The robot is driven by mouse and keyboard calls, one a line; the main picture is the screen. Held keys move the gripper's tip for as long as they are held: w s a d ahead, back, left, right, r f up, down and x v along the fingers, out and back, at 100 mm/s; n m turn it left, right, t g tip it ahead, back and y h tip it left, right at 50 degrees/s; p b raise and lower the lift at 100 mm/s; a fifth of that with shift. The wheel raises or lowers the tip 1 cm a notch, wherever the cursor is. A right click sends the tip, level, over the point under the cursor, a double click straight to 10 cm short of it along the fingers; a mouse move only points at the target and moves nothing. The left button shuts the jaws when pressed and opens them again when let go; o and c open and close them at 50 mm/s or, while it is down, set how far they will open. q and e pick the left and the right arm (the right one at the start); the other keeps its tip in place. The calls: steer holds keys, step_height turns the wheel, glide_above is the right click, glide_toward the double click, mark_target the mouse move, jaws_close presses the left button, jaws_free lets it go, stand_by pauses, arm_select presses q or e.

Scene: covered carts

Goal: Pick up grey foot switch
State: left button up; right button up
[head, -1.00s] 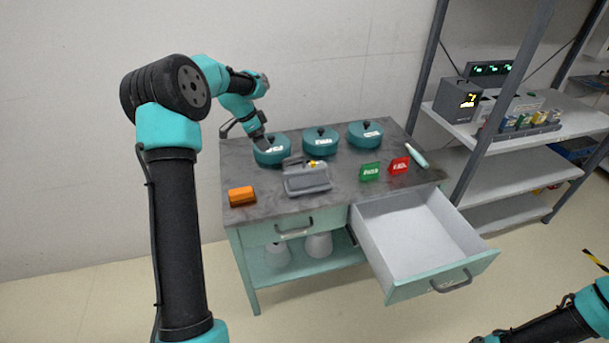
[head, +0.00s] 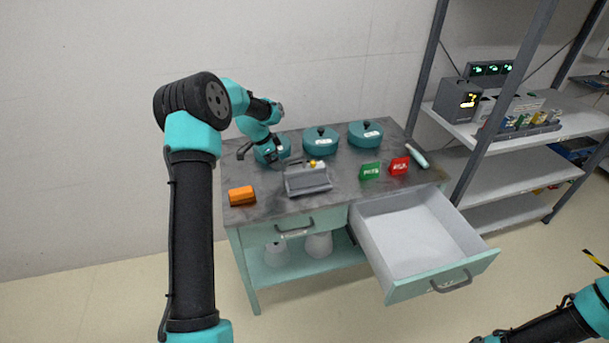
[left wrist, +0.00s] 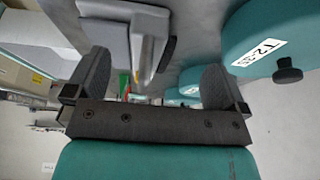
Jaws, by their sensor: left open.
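The grey foot switch (head: 308,180) sits on the dark table top, near the front edge left of centre; a small yellow part shows on its top. My left gripper (head: 277,157) is just behind and left of it, above the table in front of the left teal lidded pot. In the left wrist view the open fingers (left wrist: 155,78) are empty, and a grey body that looks like the foot switch (left wrist: 110,28) lies beyond them at upper left. I cannot tell whether they touch it. Of my right arm only a link shows at lower right.
Two more teal lidded pots (head: 320,142) (head: 365,135) stand along the back. An orange block (head: 241,196) lies left, green (head: 370,171) and red (head: 399,166) signs right. An open drawer (head: 468,284) juts out front right. A metal shelf (head: 512,170) stands right.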

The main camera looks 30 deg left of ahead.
arm_select(q)
steer(key=shift+d+x, duration=0.1)
steer(key=shift+x, duration=1.2)
steer(key=shift+d+x, duration=0.15)
steer(key=shift+x, duration=1.15)
steer(key=shift+r, duration=0.1)
steer(key=c, duration=1.4)
